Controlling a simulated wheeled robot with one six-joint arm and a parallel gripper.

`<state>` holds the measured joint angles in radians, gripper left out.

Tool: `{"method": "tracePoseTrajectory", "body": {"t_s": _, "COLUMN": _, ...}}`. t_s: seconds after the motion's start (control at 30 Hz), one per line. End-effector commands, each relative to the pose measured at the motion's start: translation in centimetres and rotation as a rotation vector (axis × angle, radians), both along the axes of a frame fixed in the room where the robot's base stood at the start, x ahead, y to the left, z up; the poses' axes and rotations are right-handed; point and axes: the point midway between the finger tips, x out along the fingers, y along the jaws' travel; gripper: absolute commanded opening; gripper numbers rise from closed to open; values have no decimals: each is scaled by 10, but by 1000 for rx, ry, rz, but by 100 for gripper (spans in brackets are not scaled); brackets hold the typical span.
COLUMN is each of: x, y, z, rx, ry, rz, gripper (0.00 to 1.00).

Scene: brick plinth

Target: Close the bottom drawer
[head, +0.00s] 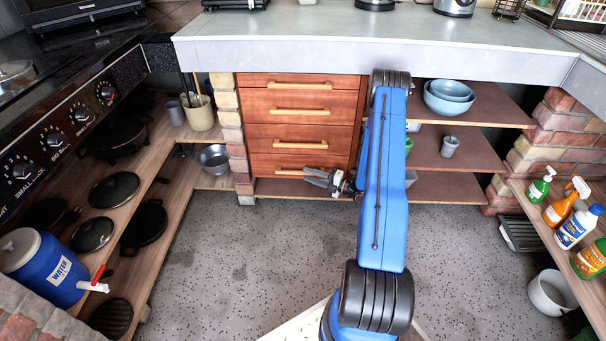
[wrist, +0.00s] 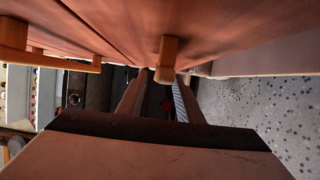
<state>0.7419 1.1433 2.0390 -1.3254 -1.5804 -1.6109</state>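A wooden drawer unit (head: 303,107) with several reddish-brown drawers, one above another, stands under the counter. The bottom drawer (head: 262,163) is the lowest front, with a light wooden handle (head: 286,172). The frames do not clearly show how far this front stands out from those above. My gripper (head: 308,177) is low in front of its right part, fingers pointing left.
My blue arm hides the unit's right edge and part of the open shelves (head: 460,150). A brick pillar (head: 229,130) borders the drawers on the left. The speckled floor (head: 250,235) in front is clear. Bottles (head: 570,228) stand on the right shelf.

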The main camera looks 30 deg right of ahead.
Motion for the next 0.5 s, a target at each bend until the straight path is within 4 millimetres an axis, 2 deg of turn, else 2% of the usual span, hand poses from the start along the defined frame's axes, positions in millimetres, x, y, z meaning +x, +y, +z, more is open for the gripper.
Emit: {"method": "tracePoseTrajectory", "body": {"t_s": 0.5, "x": -79, "y": -54, "z": 0, "rx": 0, "ry": 0, "rz": -4, "gripper": 33}}
